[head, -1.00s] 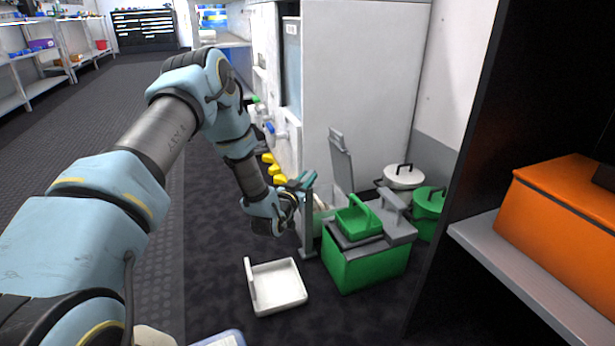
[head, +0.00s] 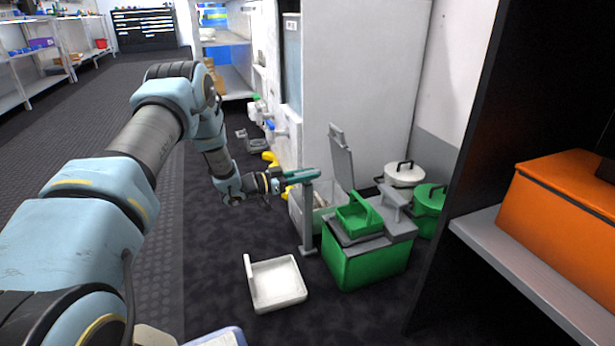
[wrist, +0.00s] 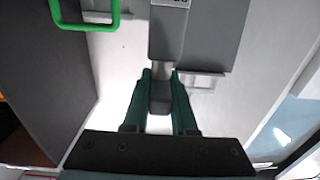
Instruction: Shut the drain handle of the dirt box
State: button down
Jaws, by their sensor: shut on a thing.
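My gripper (head: 305,175) is at the top of an upright grey post (head: 308,222) that stands in front of a pale see-through box (head: 325,212). In the wrist view, my gripper (wrist: 160,78) has its two green fingers shut on a small grey block (wrist: 160,98). A wider grey plate with a label (wrist: 195,38) shows just beyond the fingertips. I cannot tell for certain whether the grey block is the drain handle of the dirt box. The lower part of the post stays clear of the gripper.
A white tray (head: 278,283) lies on the floor in front. White (head: 404,174) and green (head: 430,208) lidded pots are behind. A shelf with an orange box (head: 560,210) is at right.

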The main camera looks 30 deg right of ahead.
jog(key=shift+m+g, duration=0.3)
jog(key=shift+g, duration=0.2)
jog(key=c, duration=0.7)
grip_release()
jog(key=a+p, duration=0.1)
jog(key=a, duration=0.2)
jog(key=w+a+p, duration=0.1)
jog(key=a, duration=0.3)
jog(key=a+p, duration=0.1)
jog(key=a, duration=0.2)
jog(key=shift+w+a+p, duration=0.25)
jog(key=shift+a+p, duration=0.05)
jog(key=shift+a, duration=0.05)
